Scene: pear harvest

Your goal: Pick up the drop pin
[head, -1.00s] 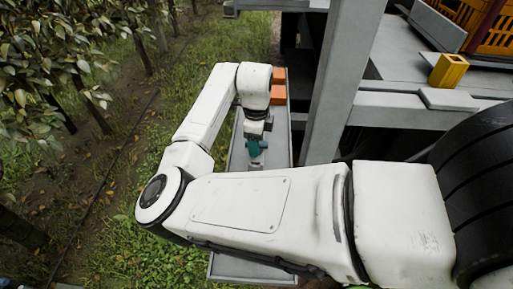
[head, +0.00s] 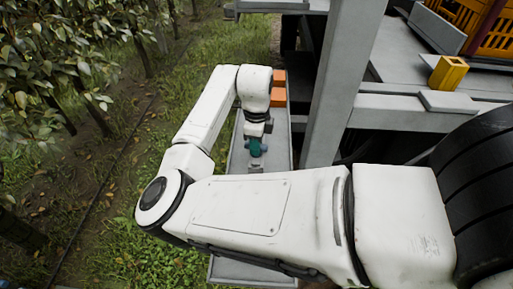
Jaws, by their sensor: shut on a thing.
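My gripper (head: 255,144) is at the end of my white arm, pointing down over a long grey tray (head: 238,150). It is small in the head view and partly covered by my wrist. A small teal thing (head: 255,147), which may be the drop pin, shows right at the fingertips. The gripper is shut on it. I cannot make out its full shape or whether it touches the tray. A small grey block (head: 256,166) lies in the tray just below the gripper in the picture.
A grey post (head: 340,85) rises right of the tray. A yellow block (head: 448,71) and an orange crate (head: 492,30) stand on the grey deck at right. Leafy trees (head: 60,60) and grass are at left.

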